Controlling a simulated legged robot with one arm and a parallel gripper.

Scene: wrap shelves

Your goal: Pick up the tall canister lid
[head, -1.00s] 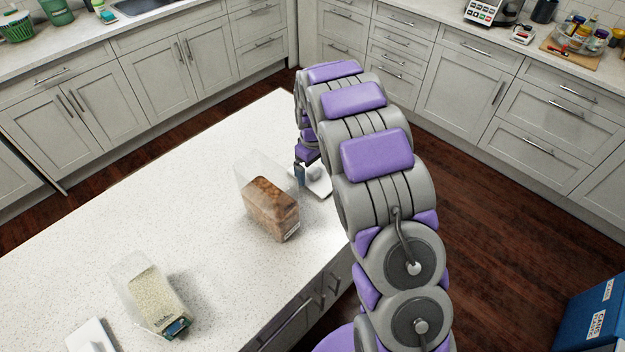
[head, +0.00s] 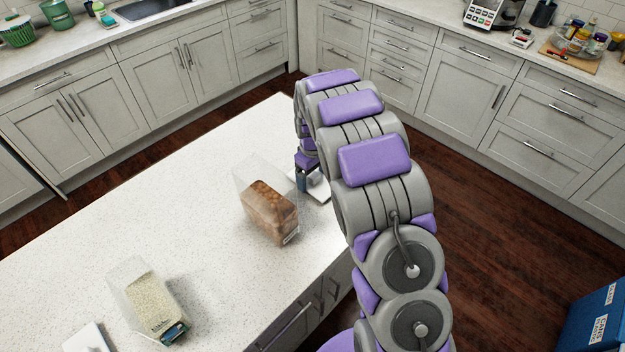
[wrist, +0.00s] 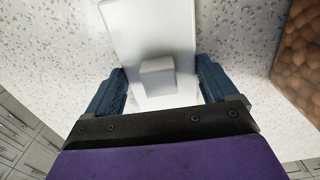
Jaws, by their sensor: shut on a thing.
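The tall canister lid (head: 319,188) is a flat white rectangle at the counter's right edge, partly hidden by my arm. In the wrist view the lid (wrist: 150,28) has a raised square knob (wrist: 158,79) and lies between my blue fingers. My gripper (wrist: 161,72) is shut on the lid; the exact finger contact is hard to see. In the head view my gripper (head: 301,181) points down at the lid. Whether the lid is clear of the counter cannot be told. The tall clear canister (head: 270,212) with brown contents stands open beside it, to the left.
A smaller clear canister (head: 150,300) with pale grains is at the counter's front left. Another white lid (head: 87,340) lies near it. The speckled counter (head: 180,200) is otherwise clear. A blue box (head: 597,318) is at lower right.

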